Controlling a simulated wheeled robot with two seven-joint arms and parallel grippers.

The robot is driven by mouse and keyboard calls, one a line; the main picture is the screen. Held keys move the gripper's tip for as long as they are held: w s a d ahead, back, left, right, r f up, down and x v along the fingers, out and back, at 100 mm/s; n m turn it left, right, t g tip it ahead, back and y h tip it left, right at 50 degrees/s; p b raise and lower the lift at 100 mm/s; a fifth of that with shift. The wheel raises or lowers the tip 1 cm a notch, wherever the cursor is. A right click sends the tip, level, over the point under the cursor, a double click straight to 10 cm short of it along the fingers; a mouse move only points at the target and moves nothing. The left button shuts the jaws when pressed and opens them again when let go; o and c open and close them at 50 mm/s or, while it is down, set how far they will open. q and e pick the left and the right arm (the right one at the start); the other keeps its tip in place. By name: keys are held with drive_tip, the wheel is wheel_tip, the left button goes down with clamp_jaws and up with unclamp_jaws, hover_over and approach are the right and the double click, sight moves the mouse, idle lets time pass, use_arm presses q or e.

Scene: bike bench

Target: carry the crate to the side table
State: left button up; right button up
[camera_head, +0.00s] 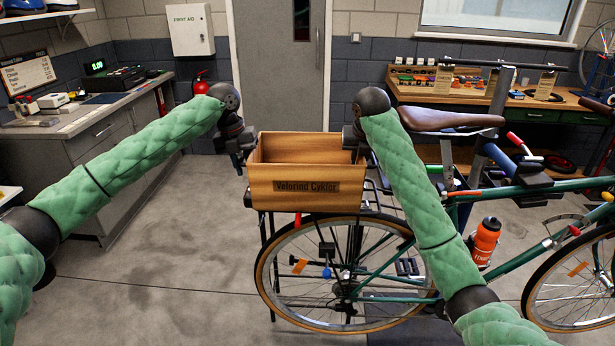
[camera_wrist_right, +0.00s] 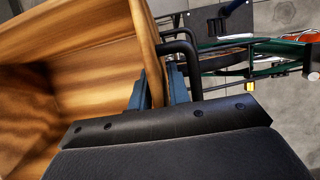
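The wooden crate (camera_head: 285,186), labelled "Velorind Cykler", is upright and looks empty, above the bike's rear wheel. My right gripper (camera_head: 358,142) is at its right wall. In the right wrist view the fingers (camera_wrist_right: 158,92) straddle the crate wall (camera_wrist_right: 148,40), close on both faces, and look shut on it. My left gripper (camera_head: 243,152) is at the top of the crate's left wall; its fingers are too small and dark to tell if they are shut. Whether the crate rests on something or hangs is unclear. I cannot identify the side table for sure.
Thin dark legs (camera_head: 266,235) stand below the crate's left end. The green bike (camera_head: 390,283) with a brown saddle (camera_head: 436,119) fills the right. A grey cabinet (camera_head: 105,150) stands left, a workbench (camera_head: 470,98) back right. The floor (camera_head: 170,275) at left front is clear.

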use_arm(q)
drive_tip(key=shift+c, duration=0.4)
use_arm(e)
drive_tip(key=shift+c, duration=0.5)
use_arm(q)
clamp_jaws()
use_arm(e)
clamp_jaws()
drive_tip(key=shift+r, duration=0.1)
